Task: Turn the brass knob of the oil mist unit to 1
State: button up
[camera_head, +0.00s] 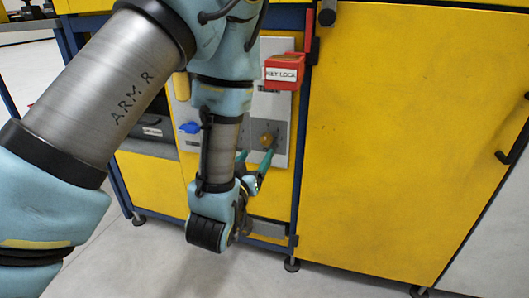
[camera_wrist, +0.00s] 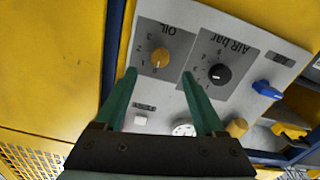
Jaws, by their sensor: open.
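The brass knob (camera_wrist: 160,58) sits on the grey OIL dial plate (camera_wrist: 177,66) in the wrist view, with numbers along its left side. A light mark shows low on the knob; the exact number it points to is too small to tell. My gripper (camera_wrist: 159,74) is open, its two green fingers pointing at the panel. The knob appears between and just beyond the fingertips, with no clear contact. In the head view the brass knob (camera_head: 266,140) shows by the green fingers of my gripper (camera_head: 257,154), partly covered by my arm.
A black knob (camera_wrist: 219,74) on the AIR bar plate is close to the right finger. A red KEY LOCK box (camera_head: 285,72) juts out above the panel. The floor in front is clear.

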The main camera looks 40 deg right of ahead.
aim_at(265, 141)
jog(key=x, duration=0.8)
grip_shut()
dwell(0.5)
